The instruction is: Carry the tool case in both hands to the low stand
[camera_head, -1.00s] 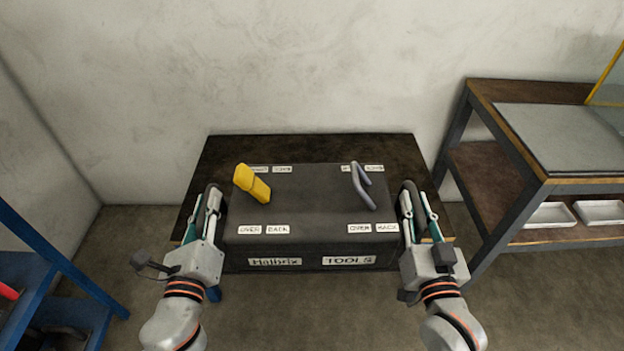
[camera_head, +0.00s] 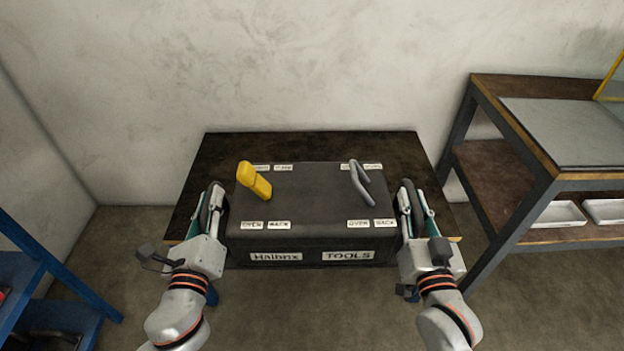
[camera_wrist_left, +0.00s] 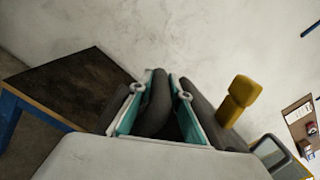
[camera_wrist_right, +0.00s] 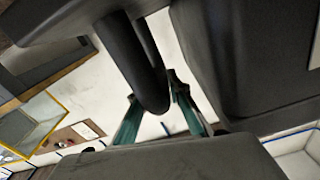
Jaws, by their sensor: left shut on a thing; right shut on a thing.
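The dark grey tool case (camera_head: 310,215) is in the head view, with "Halbrix" and "TOOLS" labels on its front. It is over the low stand (camera_head: 215,160), a dark-topped table against the wall; I cannot tell whether it touches the top. My left gripper (camera_head: 214,207) is shut on the case's left side handle, a dark loop that shows between the fingers in the left wrist view (camera_wrist_left: 155,105). My right gripper (camera_head: 408,208) is shut on the right side handle, which also shows in the right wrist view (camera_wrist_right: 135,70). The case looks about level.
A yellow object (camera_head: 255,181) and a grey bent handle (camera_head: 361,183) are on the case's lid. A workbench (camera_head: 520,180) with a grey mat and white trays stands at the right. A blue frame (camera_head: 50,270) is at the lower left. The wall is close behind the stand.

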